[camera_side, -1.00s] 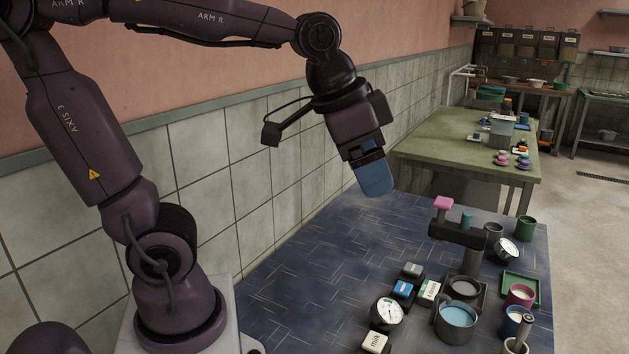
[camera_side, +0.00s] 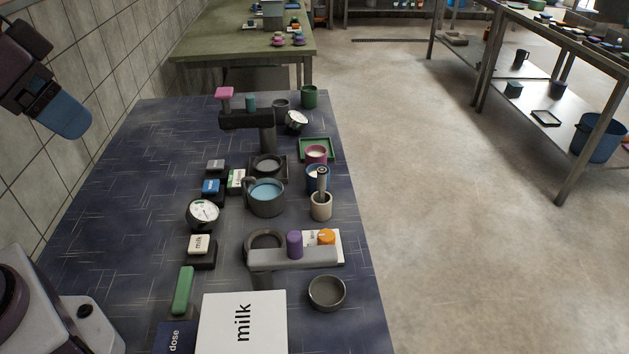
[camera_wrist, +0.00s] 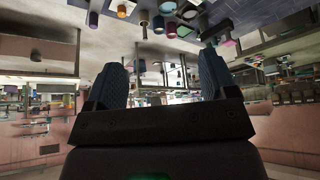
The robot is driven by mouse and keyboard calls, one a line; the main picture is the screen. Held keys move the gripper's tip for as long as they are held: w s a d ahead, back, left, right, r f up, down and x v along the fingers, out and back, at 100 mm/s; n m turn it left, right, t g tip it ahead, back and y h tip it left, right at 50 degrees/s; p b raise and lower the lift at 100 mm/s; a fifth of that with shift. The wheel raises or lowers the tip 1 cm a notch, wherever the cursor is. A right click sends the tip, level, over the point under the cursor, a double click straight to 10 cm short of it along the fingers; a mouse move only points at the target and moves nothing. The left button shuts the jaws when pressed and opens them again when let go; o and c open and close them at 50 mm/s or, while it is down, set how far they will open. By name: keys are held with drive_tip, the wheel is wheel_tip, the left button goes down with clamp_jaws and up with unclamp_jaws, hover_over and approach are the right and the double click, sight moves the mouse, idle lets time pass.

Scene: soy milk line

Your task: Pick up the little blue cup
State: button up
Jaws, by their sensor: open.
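The little blue cup (camera_side: 312,180) stands on the right part of the dark blue table (camera_side: 120,190) in the side view, with pale contents. It is partly hidden by a beige cup (camera_side: 321,206) with a grey handle rising from it. My gripper (camera_side: 76,128) is high at the left edge of the side view, well apart from the cup. In the wrist view my gripper (camera_wrist: 161,72) shows two blue fingers spread wide, with nothing between them.
Around the cup stand a maroon cup (camera_side: 316,153), a grey pot (camera_side: 266,205) of blue liquid, and a grey tap-like stand (camera_side: 268,135). A purple knob (camera_side: 294,244) and a white milk box (camera_side: 242,325) are nearer. The table's left part is clear.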

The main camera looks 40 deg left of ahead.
drive_tip(key=shift+o, duration=0.5)
drive_tip(key=shift+w, duration=0.1)
drive_tip(key=w+d+f+n+g+h, duration=0.1)
drive_tip(key=w+f+n+h, duration=0.1)
drive_tip(key=w+n, duration=0.35)
drive_tip(key=w+f+n+g+h, duration=0.1)
drive_tip(key=w+f+n+h, duration=0.15)
drive_tip(key=w, duration=0.65)
drive_tip(key=w+d+f+n+g+h, duration=0.1)
drive_tip(key=w+f+n+h, duration=0.15)
drive_tip(key=w, duration=0.45)
drive_tip(key=w+a+f+n+t+h, duration=0.1)
drive_tip(key=w+a+f+n+h, duration=0.15)
drive_tip(key=w+f+n, duration=0.45)
drive_tip(key=n+t+h, duration=0.2)
drive_tip(key=n+t, duration=0.2)
drive_tip(key=n, duration=0.3)
approach(328, 174)
drive_tip(key=x, duration=0.8)
drive_tip(key=shift+w+a+f, duration=0.25)
drive_tip(key=shift+w+f, duration=0.15)
drive_tip(key=shift+f, duration=0.05)
